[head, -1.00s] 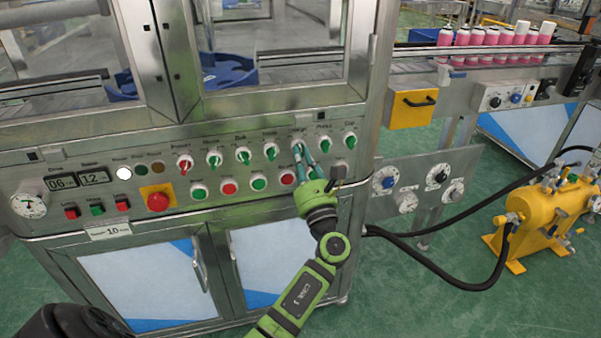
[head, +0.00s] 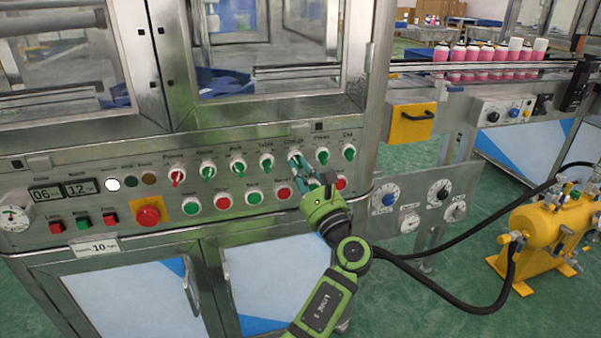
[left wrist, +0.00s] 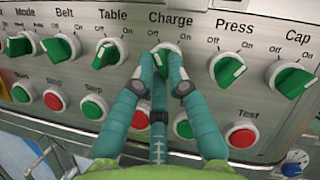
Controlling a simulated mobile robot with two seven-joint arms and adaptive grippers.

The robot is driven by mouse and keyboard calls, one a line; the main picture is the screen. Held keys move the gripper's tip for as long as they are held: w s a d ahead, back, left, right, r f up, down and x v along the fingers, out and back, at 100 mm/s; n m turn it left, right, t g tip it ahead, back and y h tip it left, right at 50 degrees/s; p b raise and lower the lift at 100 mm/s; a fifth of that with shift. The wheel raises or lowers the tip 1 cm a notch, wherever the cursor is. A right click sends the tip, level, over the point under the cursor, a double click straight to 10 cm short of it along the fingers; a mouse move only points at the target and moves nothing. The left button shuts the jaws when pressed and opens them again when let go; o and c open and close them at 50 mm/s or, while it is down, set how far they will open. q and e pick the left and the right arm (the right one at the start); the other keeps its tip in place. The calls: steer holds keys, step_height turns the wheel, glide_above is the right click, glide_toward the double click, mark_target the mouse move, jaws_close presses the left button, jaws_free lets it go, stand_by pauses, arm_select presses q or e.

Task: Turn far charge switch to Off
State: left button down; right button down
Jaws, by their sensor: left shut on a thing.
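The Charge switch is a green knob in a white ring on the steel control panel. It sits under the "Charge" label in the left wrist view (left wrist: 165,46) and toward the right of the upper switch row in the head view (head: 294,156). My left gripper (left wrist: 163,70) reaches up to it, with its teal fingers closed on either side of the knob. The gripper also shows in the head view (head: 302,170). The fingers hide most of the knob, so I cannot tell which way it points. My right gripper is in neither current view.
The Table switch (left wrist: 107,53) and Press switch (left wrist: 227,68) flank the Charge switch closely. Red and green push buttons lie below, including Test (left wrist: 242,135). A red emergency button (head: 148,215) is further left. A yellow tank (head: 548,235) with black hoses stands at the right.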

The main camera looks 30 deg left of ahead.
arm_select(q)
steer(key=c, duration=1.2)
jaws_free()
steer(key=shift+d, duration=0.1)
steer(key=v, duration=0.7)
steer(key=shift+s+d, duration=0.1)
steer(key=shift+d, duration=0.05)
steer(key=shift+f, duration=0.1)
